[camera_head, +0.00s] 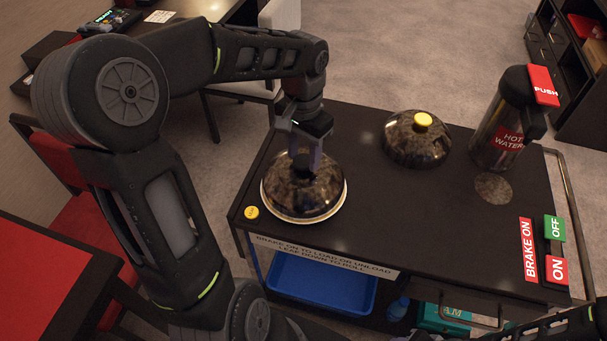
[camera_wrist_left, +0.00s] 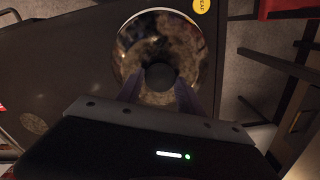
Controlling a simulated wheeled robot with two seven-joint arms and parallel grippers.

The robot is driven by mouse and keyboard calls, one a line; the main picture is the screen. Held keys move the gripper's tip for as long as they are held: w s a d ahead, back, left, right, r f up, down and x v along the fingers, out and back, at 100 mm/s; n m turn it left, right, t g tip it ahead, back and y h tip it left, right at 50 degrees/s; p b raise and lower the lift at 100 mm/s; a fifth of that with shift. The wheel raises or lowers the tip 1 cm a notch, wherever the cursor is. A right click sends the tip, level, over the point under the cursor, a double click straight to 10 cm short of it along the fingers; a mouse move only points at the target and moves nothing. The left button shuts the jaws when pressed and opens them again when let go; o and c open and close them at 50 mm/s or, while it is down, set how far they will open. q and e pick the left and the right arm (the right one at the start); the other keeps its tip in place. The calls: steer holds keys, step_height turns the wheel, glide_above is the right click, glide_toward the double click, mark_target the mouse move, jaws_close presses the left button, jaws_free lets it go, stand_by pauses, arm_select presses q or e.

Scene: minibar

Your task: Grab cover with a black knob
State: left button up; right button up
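The cover with a black knob (camera_head: 303,191) is a shiny dark dome on a pale-rimmed plate at the left end of the cart top. My left gripper (camera_head: 304,162) is directly above it, pointing down, with its fingers on either side of the knob. In the left wrist view the black knob (camera_wrist_left: 160,76) lies between the two spread fingertips (camera_wrist_left: 158,92). A gap seems to show around the knob, so the fingers look open. A second dome cover with a yellow knob (camera_head: 417,139) stands to the right. My right gripper is not in view.
The dark cart top (camera_head: 390,220) is clear between the covers and its front edge. A hot water dispenser (camera_head: 505,120) stands at the right, with brake signs (camera_head: 528,250) in front. A round yellow tag (camera_head: 251,212) lies left of the cover.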

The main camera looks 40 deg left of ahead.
arm_select(q)
jaws_close()
stand_by(0.4)
steer(key=shift+r, duration=0.15)
step_height(320, 180, up, 10)
stand_by(0.6)
stand_by(0.5)
